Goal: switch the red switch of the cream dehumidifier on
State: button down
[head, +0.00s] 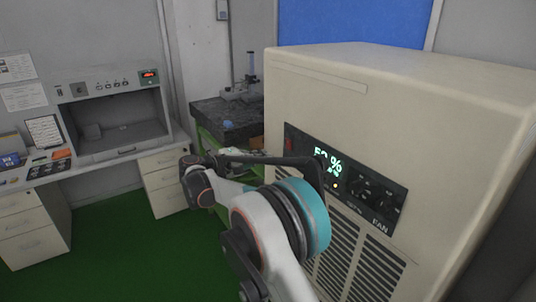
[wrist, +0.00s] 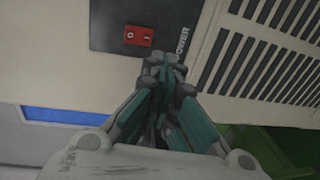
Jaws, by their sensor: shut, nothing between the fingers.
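The cream dehumidifier (head: 390,88) stands at the right of the head view, with a dark control panel (head: 371,190) on its front. The red switch (head: 288,137) is at the panel's left end. In the wrist view the red switch (wrist: 138,36) shows O and I marks beside the word POWER; I cannot tell which side is pressed. My gripper (wrist: 166,62) is shut and empty. In that picture its tips are below and right of the switch, near the panel edge; contact is unclear. In the head view my arm covers part of the panel and I cannot make out the fingertips.
The panel has a lit percent display (head: 328,163) and knobs near FAN (head: 378,192). Vent slats (head: 362,262) lie below. A dark-topped bench (head: 225,112) stands behind my arm, and a grey hood (head: 115,118) at the left. Green floor is open at lower left.

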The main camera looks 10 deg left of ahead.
jog(key=v, duration=0.6)
jog(key=shift+s+a+f, duration=0.3)
jog(key=shift+a+f, duration=0.05)
jog(key=shift+f, duration=0.45)
